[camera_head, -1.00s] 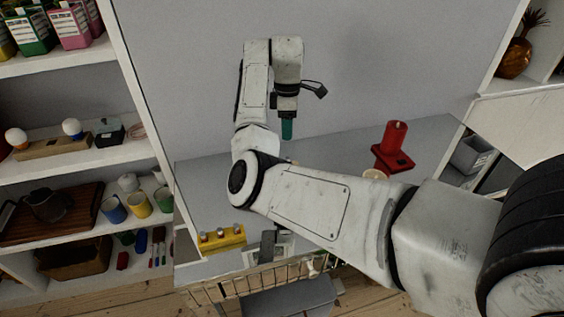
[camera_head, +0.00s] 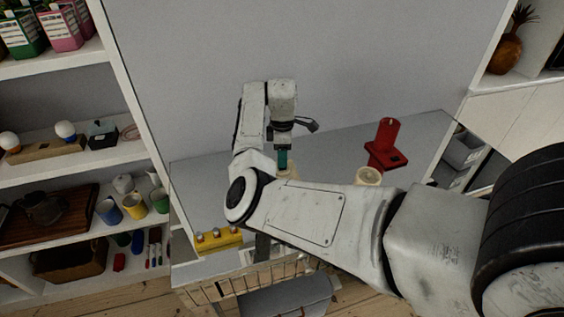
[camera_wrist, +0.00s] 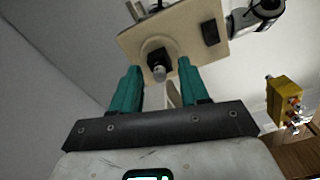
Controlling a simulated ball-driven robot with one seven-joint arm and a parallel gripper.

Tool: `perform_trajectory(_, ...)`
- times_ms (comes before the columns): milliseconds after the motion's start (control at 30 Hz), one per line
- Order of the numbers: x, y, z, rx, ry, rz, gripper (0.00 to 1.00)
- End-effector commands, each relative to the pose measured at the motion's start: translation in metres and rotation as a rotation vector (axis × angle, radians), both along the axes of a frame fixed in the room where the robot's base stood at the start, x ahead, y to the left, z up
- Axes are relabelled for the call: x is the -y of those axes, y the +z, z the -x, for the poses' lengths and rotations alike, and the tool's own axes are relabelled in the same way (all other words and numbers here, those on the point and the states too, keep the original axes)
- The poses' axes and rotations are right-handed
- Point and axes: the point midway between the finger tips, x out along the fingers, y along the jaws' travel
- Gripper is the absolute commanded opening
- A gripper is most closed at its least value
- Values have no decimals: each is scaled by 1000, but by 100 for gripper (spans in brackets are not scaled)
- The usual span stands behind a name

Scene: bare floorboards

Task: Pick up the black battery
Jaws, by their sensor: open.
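In the wrist view a small black piece with a grey tip (camera_wrist: 159,60), which looks like the black battery, stands in a round seat on a beige board (camera_wrist: 135,43). A second black block (camera_wrist: 210,33) lies on the same board; I cannot tell for certain which is the battery. My gripper (camera_wrist: 160,72) is open, its teal fingers to either side of the grey-tipped piece in the picture, with nothing held. I cannot tell how far apart they are in depth. In the head view my gripper (camera_head: 283,162) points down over the grey table; my arm hides most of the board.
A yellow block with knobs (camera_head: 218,241) stands at the table's left front, also in the wrist view (camera_wrist: 287,99). A red stand (camera_head: 384,146) and a beige round piece (camera_head: 368,177) are to the right. A wire basket (camera_head: 240,281) is at the front; shelves (camera_head: 80,170) stand left.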

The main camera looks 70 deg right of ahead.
Motion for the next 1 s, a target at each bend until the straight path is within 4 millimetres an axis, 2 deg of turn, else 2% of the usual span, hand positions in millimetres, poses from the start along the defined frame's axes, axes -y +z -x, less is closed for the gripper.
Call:
perform_trajectory(133, 0, 0, 0, 0, 0, 0, 45)
perform_trajectory(600, 0, 1, 0, 0, -1, 0, 0)
perform_trajectory(1000, 0, 2, 0, 1, -1, 1, 0)
